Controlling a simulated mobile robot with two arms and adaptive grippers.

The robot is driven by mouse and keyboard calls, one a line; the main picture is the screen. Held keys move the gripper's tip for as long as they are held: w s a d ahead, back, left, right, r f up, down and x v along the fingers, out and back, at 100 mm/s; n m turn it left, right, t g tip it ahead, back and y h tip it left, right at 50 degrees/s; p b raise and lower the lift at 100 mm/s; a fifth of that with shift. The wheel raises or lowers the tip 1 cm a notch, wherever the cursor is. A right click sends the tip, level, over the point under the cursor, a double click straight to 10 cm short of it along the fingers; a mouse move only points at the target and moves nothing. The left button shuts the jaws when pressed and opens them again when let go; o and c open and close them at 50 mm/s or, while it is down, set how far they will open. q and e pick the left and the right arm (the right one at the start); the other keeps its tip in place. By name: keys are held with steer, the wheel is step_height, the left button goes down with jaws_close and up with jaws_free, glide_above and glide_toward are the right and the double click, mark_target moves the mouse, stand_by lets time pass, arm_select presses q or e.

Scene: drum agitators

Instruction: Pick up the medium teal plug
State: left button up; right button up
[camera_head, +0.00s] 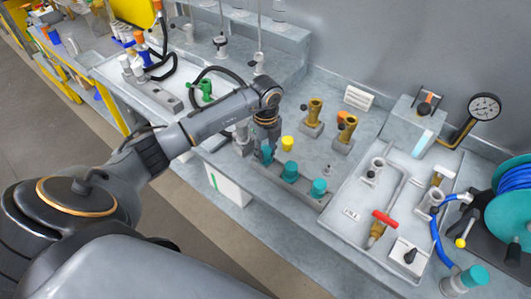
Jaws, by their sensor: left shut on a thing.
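My left gripper (266,136) reaches in from the left and points down over the front of the bench. It is shut on a teal plug (266,154), which shows just below the fingers; its lower part is hard to make out. Two more teal plugs stand to the right in the same row, one in the middle (290,172) and one at the right end (319,187). I cannot tell from their looks which is the medium one. My right gripper is not in view.
A yellow plug (287,143) stands just behind the row. Two brass fittings (313,112) are further back. A grey tray (346,213) with a red-handled valve (384,218) lies to the right. A pressure gauge (484,107) and teal hose reel (505,205) stand at far right.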

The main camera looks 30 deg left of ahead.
mark_target(266, 150)
arm_select(q)
steer(key=shift+r+b, duration=0.4)
steer(key=shift+r, duration=0.1)
steer(key=shift+s+d+r+b, duration=0.1)
steer(key=shift+d+r+b, duration=0.1)
steer(key=shift+r+b, duration=0.75)
steer(key=s+d+r+b, duration=0.1)
steer(key=s+d+r, duration=0.7)
steer(key=s+r, duration=0.2)
steer(key=shift+s+d, duration=0.25)
steer(key=shift+d, duration=0.1)
